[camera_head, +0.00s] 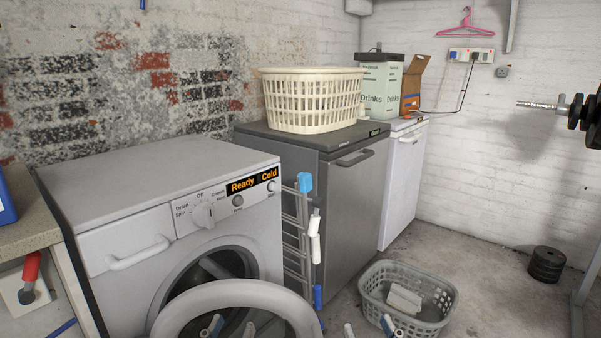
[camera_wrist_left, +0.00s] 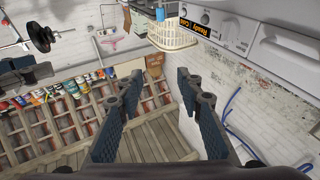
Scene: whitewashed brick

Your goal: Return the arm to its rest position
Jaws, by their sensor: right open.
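My left gripper (camera_wrist_left: 155,88) is open in the left wrist view, with its two dark blue-padded fingers wide apart and nothing between them. In the head view, the tips of my left gripper (camera_head: 231,328) show at the bottom edge, in front of the washing machine's open door. The tips of my right gripper (camera_head: 370,330) show at the bottom edge, apart and open, in front of the grey laundry basket. Most of both arms lies outside the head view.
The washing machine (camera_head: 160,195) has its round door (camera_head: 235,292) swung open low in front. A folding rack (camera_head: 295,235) stands beside it. A grey basket (camera_head: 440,295) sits on the floor, holding a pale block. A cream basket (camera_head: 312,98) stands on the dark appliance (camera_head: 350,205).

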